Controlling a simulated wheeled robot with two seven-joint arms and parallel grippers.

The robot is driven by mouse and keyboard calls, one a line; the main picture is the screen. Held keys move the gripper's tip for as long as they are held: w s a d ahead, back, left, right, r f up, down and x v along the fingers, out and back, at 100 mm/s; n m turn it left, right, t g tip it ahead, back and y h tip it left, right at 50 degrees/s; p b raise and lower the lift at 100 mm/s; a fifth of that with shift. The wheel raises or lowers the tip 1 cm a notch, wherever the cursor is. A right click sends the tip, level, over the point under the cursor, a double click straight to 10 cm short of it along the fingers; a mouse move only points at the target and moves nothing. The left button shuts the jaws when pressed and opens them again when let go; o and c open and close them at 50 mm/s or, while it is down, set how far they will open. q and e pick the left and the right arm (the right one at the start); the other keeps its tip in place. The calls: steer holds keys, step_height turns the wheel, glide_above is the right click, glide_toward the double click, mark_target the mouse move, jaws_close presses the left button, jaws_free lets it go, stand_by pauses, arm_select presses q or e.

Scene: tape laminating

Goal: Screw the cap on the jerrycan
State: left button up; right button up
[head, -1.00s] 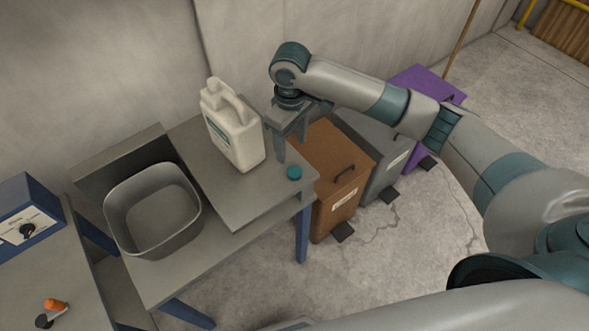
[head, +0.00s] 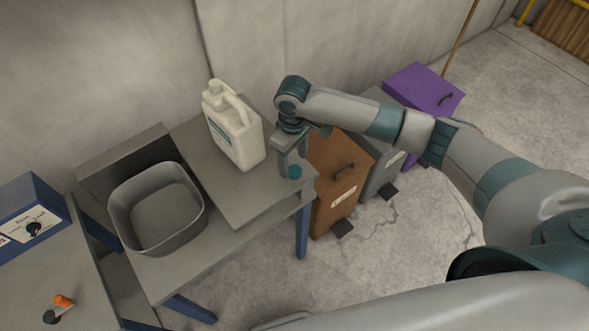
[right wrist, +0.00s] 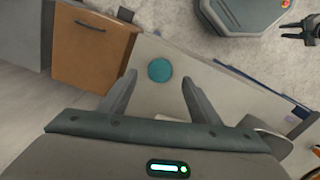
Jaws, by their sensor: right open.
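The off-white jerrycan (head: 236,138) stands upright on the raised grey board of the table, near the wall, with its handle up and a label on its side. No teal cap shows on its neck (head: 213,88). The round teal cap (head: 295,172) lies on the board near its right corner. My right gripper (head: 292,165) points down at the cap, open. In the right wrist view the cap (right wrist: 160,70) lies between the lines of the two spread fingers (right wrist: 159,78), not visibly gripped. A dark gripper-like shape (right wrist: 302,30) at the upper right may be my left gripper; its jaws are unclear.
A grey tub (head: 157,250) stands on the table left of the jerrycan. Brown (head: 338,175), grey and purple (head: 424,88) bins stand right of the table. A blue control box (head: 35,215) and an orange-handled object (head: 62,300) are at the left.

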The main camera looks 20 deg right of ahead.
mark_target(295, 171)
steer(key=shift+s+d+f+p, duration=0.1)
steer(key=shift+f+p, duration=0.15)
steer(key=shift+f, duration=0.65)
steer(key=shift+s+d+f+p, duration=0.1)
steer(key=shift+f+p, duration=0.15)
steer(key=shift+f, duration=0.6)
steer(key=shift+c, duration=0.5)
steer(key=c, duration=1)
